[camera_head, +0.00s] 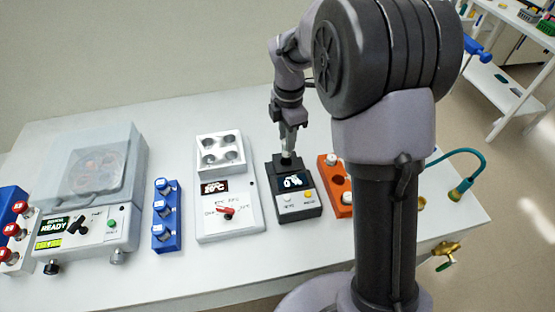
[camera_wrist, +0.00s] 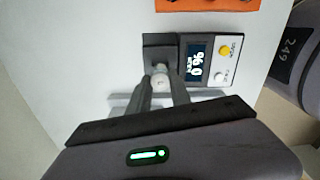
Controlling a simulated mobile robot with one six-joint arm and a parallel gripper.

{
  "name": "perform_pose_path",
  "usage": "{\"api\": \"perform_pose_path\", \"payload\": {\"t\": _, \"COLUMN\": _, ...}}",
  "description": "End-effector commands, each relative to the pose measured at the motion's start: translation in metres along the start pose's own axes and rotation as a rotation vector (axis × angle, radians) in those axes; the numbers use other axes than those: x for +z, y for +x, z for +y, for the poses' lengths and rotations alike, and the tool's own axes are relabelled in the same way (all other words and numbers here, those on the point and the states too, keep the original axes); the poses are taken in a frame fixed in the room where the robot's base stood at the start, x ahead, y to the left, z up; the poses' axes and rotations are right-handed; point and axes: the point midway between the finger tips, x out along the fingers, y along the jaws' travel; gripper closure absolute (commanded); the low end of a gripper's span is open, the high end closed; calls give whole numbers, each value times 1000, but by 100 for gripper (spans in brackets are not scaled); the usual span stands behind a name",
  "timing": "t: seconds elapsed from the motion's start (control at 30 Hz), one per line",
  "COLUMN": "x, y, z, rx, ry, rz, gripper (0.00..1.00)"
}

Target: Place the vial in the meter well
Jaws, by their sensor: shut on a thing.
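The meter (camera_head: 294,204) is a dark box with a small lit display and a white and a yellow button on its pale front panel. It also shows in the wrist view (camera_wrist: 176,47). My gripper (camera_head: 287,152) points down over the back part of the meter, where the well is. In the wrist view my gripper (camera_wrist: 161,80) is shut on the vial (camera_wrist: 160,70), whose pale top shows between the fingertips. The vial is at the well's place. Its lower part and the well opening are hidden, so I cannot tell how deep it sits.
An orange rack (camera_head: 338,204) stands close right of the meter. A white heating block unit (camera_head: 241,222) stands close left. Further left are a blue rack (camera_head: 167,238) with capped vials and a centrifuge (camera_head: 124,228). Brass valves (camera_head: 446,248) are at the bench's right edge.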

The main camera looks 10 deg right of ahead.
Motion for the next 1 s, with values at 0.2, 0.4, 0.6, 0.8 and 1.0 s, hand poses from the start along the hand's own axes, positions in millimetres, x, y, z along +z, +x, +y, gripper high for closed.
{"api": "perform_pose_path", "payload": {"t": 0.2, "x": 0, "y": 51, "z": 0, "rx": -2, "ry": -1, "rz": 0, "gripper": 100}}
{"api": "perform_pose_path", "payload": {"t": 0.4, "x": 0, "y": 63, "z": 0, "rx": 0, "ry": 1, "rz": 0, "gripper": 100}}
{"api": "perform_pose_path", "payload": {"t": 0.6, "x": 0, "y": 65, "z": 0, "rx": 0, "ry": 0, "rz": 0, "gripper": 100}}
{"api": "perform_pose_path", "payload": {"t": 0.8, "x": 0, "y": 65, "z": 0, "rx": 0, "ry": 1, "rz": 0, "gripper": 54}}
{"api": "perform_pose_path", "payload": {"t": 1.0, "x": 0, "y": 65, "z": 0, "rx": 0, "ry": 0, "rz": 0, "gripper": 54}}
